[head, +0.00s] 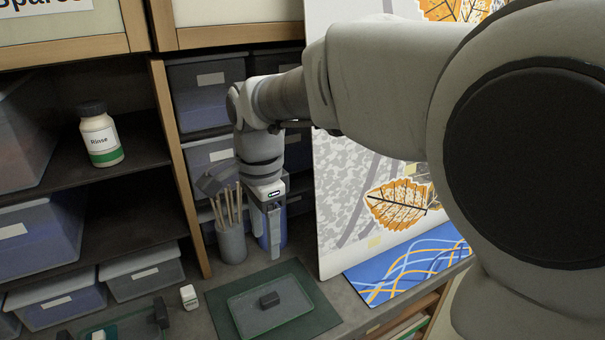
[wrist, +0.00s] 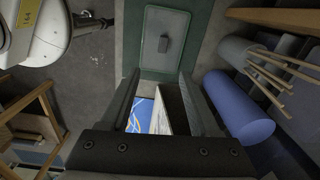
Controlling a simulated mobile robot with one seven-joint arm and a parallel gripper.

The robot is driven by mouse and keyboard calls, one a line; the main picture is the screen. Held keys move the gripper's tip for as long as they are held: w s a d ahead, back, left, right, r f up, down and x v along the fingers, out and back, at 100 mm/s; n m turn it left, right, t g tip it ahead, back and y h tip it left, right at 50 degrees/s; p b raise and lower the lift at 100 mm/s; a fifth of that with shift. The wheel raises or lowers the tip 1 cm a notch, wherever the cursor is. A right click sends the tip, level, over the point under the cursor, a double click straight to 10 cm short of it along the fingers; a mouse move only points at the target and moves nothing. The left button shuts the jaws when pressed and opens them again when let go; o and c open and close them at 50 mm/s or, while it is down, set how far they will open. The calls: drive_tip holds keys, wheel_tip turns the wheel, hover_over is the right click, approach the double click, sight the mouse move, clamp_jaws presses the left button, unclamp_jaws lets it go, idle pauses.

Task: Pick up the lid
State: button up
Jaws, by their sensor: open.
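My gripper (head: 273,246) is open and empty, pointing down above the counter behind the mat, apart from the lid. Its two fingers also show in the wrist view (wrist: 159,88).
A grey cup of brushes (head: 231,243) stands close left of my gripper, and a blue cylinder (wrist: 238,105) stands near it. A leaf-painted panel (head: 345,220) and a blue patterned sheet (head: 405,265) are at right. A container (head: 128,327) with dark clips is at lower left.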

drive_tip(key=w, duration=0.1)
hover_over(270, 298)
drive_tip(key=shift+m, duration=0.4)
drive_tip(key=f, duration=1.2)
drive_tip(key=shift+w+a+f, duration=0.15)
drive_tip(key=shift+a+f, duration=0.05)
drive_tip(key=shift+f, duration=0.1)
drive_tip(key=shift+d+f+p, duration=0.15)
drive_tip(key=shift+f+p, duration=0.2)
drive_tip(key=shift+f, duration=2.35)
clamp_jaws()
